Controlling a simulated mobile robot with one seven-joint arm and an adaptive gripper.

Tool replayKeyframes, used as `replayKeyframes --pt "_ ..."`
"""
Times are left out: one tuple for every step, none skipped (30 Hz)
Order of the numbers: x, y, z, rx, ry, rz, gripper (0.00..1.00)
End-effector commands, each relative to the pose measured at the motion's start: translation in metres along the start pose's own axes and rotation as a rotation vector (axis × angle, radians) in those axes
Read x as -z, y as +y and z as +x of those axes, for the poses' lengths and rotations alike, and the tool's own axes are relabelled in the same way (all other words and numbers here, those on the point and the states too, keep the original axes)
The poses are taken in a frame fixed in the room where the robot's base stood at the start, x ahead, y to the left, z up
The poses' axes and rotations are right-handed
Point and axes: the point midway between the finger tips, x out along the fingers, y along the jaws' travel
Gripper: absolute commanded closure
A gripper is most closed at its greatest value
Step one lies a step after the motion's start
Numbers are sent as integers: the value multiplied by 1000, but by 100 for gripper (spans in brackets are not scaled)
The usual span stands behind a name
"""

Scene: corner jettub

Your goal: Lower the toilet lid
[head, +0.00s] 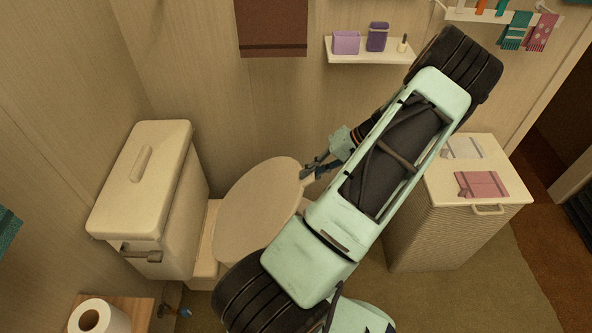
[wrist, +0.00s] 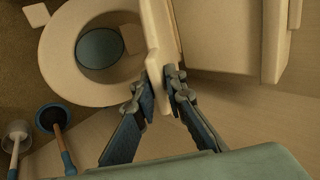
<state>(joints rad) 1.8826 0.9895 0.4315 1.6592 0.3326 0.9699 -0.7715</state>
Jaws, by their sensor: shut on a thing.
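The cream toilet lid (head: 255,212) is raised and tilted in front of the tank in the head view. In the wrist view the lid (wrist: 158,35) shows nearly edge-on, standing up from the seat. The toilet seat (wrist: 57,52) is down around the open bowl, with water visible inside. My gripper (head: 308,173) is at the lid's outer edge, on the side away from the tank's front lever. In the wrist view my gripper (wrist: 160,88) has its fingers on either side of that edge, shut on it. My arm hides the front of the toilet in the head view.
The tank (head: 145,190) stands behind the lid. A hamper (head: 450,225) with folded cloths is at right, and a wall shelf (head: 370,52) is above. A paper roll (head: 98,316) is at lower left. A plunger (wrist: 57,135) and a brush (wrist: 14,145) stand beside the toilet.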

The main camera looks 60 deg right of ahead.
Motion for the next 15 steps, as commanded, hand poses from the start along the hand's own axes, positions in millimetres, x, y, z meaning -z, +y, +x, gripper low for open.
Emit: replayKeyframes --pt "0 10 3 -2 2 2 100" --pt "0 13 3 -2 2 2 100" --pt "0 16 3 -2 1 2 100" --pt "0 19 3 -3 1 2 100" --pt "0 21 3 -3 1 2 100" --pt "0 23 3 -3 1 2 100" --pt "0 24 3 -4 1 1 100" --pt "0 25 3 -4 1 1 100" --pt "0 26 3 -5 1 1 100" --pt "0 26 2 -5 1 1 100" --pt "0 26 2 -5 1 0 100" --pt "0 26 2 -5 1 0 100" --pt "0 26 2 -6 1 0 100" --pt "0 26 2 -6 1 0 100" --pt "0 26 2 -6 1 0 100"
